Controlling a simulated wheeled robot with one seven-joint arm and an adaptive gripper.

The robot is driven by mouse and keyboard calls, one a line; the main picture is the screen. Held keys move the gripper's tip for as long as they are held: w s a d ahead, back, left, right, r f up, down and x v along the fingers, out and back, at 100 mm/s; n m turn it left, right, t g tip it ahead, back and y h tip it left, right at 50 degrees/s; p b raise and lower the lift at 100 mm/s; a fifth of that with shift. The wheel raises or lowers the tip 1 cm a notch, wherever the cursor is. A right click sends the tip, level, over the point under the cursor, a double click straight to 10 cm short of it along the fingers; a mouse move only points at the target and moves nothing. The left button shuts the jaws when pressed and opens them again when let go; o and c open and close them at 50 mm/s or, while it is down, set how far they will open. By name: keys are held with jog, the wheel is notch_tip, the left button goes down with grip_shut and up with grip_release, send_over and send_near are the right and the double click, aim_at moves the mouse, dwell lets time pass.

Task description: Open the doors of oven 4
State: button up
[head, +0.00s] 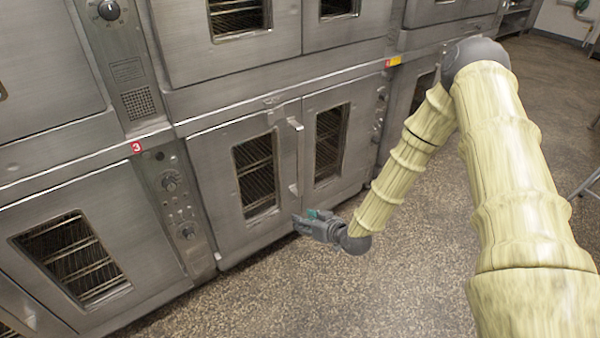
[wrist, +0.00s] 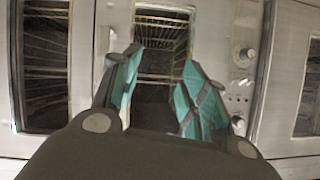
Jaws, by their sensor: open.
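The lower middle oven has a pair of shut steel doors: a left door (head: 215,165) and a right door (head: 352,148), each with a window onto wire racks. A yellow tag (head: 392,61) sits above its control panel; its number is too small to read. A vertical handle (head: 295,150) runs where the doors meet. My gripper (head: 298,219) is low in front of the doors, below the handle, open and empty. In the wrist view, my gripper's teal-padded fingers (wrist: 162,62) are spread before a racked window (wrist: 160,30), with a knob panel (wrist: 240,70) to the right.
An oven with a red 3 tag (head: 137,147) stands to the left, with its knob panel (head: 175,200) beside the middle oven. More ovens (head: 230,60) are stacked above. The speckled floor (head: 300,290) in front is clear. A metal stand leg (head: 585,182) shows at the right edge.

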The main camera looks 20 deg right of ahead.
jog(key=w+d+r+t+b, duration=0.3)
jog(key=w+d, duration=0.1)
jog(key=w, duration=0.3)
jog(key=n+t+y+b, duration=0.1)
jog(key=n+t+b, duration=0.1)
send_near(301, 159)
jog(key=b+x, duration=0.1)
jog(key=x, duration=0.9)
jog(key=shift+w, duration=0.3)
jog(key=shift+c, duration=0.2)
grip_shut()
